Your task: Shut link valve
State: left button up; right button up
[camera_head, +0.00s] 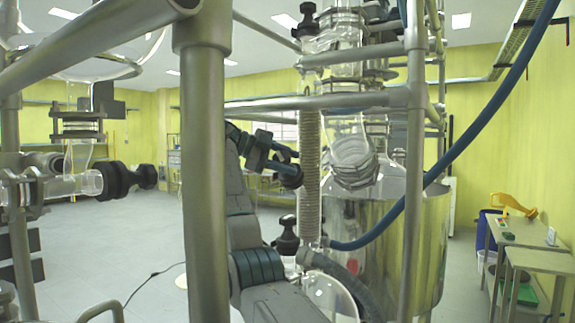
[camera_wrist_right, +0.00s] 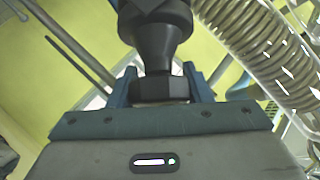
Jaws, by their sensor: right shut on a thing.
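My right gripper (camera_head: 284,163) is in the middle of the head view, beside the ribbed hose column. In the right wrist view my right gripper (camera_wrist_right: 160,86) has its two blue fingers on either side of the collar of a black valve knob (camera_wrist_right: 158,40) and is shut on it. The same black knob (camera_head: 291,180) shows small and partly covered in the head view. Its turn position and the valve body behind it cannot be made out. I cannot tell for certain that it is the link valve. My left gripper is not in view.
A thick metal post (camera_head: 205,180) stands left of my right arm. A ribbed hose (camera_head: 310,165) runs close to the gripper. Another black knob (camera_head: 287,232) stands below.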

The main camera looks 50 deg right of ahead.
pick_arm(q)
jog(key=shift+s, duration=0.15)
pick_arm(e)
jog(key=o, duration=1)
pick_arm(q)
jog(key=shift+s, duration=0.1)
